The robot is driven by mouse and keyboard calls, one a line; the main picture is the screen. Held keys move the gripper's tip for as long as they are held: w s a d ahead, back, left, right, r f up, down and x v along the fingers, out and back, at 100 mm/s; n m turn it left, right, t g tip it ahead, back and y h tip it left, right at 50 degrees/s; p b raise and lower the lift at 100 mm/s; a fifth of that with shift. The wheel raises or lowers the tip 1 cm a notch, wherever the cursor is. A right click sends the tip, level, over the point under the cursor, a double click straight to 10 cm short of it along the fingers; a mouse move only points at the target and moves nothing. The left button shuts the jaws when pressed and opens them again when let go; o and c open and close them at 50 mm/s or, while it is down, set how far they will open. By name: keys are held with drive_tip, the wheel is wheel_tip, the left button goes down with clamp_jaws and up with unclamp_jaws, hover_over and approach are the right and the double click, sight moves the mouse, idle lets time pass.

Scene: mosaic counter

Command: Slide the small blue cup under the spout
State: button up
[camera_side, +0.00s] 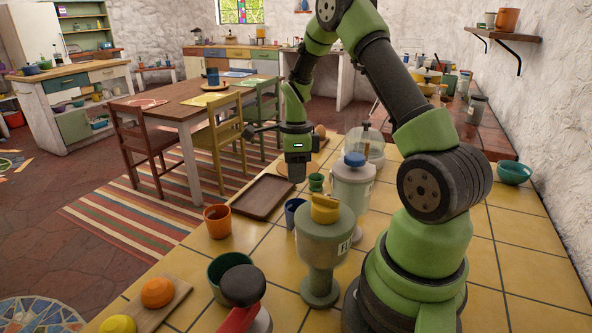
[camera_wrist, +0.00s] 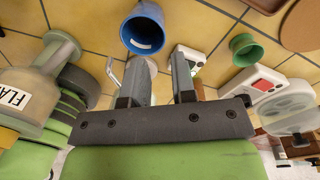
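The small blue cup (camera_side: 293,211) stands on the yellow tiled counter, partly hidden by the grey-green dispenser (camera_side: 325,245) with a yellow top. In the wrist view the blue cup (camera_wrist: 143,30) is just beyond the fingertips and left of centre, not between them. My gripper (camera_side: 297,172) points down over the counter beyond the cup in the side view. In the wrist view my gripper (camera_wrist: 160,64) has its two fingers apart with nothing held. A bent pale piece (camera_wrist: 113,72), possibly a spout, shows left of the fingers. I cannot tell which dispenser it belongs to.
A small green cup (camera_side: 316,182) and a white dispenser (camera_side: 352,192) with a blue lid stand nearby. A brown tray (camera_side: 265,197) lies left of my gripper. An orange cup (camera_side: 217,221) and a larger green cup (camera_side: 222,272) stand nearer the side camera.

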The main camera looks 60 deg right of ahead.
sight(296, 209)
drive_tip(key=f, duration=1)
drive_tip(key=shift+s+a, duration=0.15)
drive_tip(key=shift+a, duration=0.2)
clamp_jaws()
